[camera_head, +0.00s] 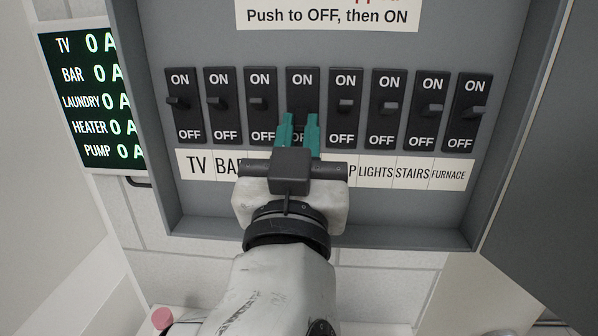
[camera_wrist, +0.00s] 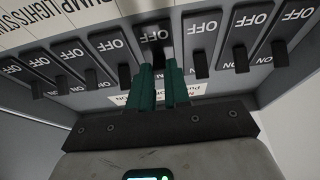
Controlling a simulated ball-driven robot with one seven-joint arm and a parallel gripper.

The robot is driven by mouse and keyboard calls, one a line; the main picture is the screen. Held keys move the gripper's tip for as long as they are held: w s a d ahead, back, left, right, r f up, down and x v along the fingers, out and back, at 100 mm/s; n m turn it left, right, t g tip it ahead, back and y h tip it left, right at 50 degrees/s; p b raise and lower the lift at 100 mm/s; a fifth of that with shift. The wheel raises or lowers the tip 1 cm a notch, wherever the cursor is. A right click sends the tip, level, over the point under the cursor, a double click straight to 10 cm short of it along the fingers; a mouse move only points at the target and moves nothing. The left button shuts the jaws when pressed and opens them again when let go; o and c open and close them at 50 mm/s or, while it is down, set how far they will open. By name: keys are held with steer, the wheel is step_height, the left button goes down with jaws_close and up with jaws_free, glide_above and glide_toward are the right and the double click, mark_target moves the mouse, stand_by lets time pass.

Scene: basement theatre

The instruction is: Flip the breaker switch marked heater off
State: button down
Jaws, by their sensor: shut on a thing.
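The fourth breaker switch (camera_head: 302,92) from the left has ON at its top and OFF at its bottom. Its label below is hidden behind my gripper (camera_head: 299,120). The switch list beside the box and the visible labels fit heater for this place. My gripper's two teal fingers are at this switch and shut on its black lever. In the wrist view, my gripper (camera_wrist: 161,72) shows the lever (camera_wrist: 159,59) between its fingertips, under the OFF mark. The lever seems closer to OFF than its neighbours, but the fingers partly hide it.
Neighbouring switches stand close on both sides, including the third (camera_head: 262,98) and fifth (camera_head: 345,100). The label strip (camera_head: 445,174) runs below them. A display (camera_head: 92,98) lists TV, bar, laundry, heater and pump. The open box door (camera_head: 545,190) is at the right.

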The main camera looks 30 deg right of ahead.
steer(key=f+b, duration=0.1)
steer(key=b, duration=0.2)
steer(key=shift+t+h, duration=0.3)
steer(key=shift+t, duration=0.1)
steer(key=shift+w+d+r+t+b, duration=0.15)
steer(key=shift+t+b, duration=0.15)
steer(key=shift+b, duration=0.55)
steer(key=c, duration=1.1)
jaws_free()
steer(key=b+v, duration=0.3)
steer(key=v, duration=0.8)
steer(key=shift+w, duration=0.1)
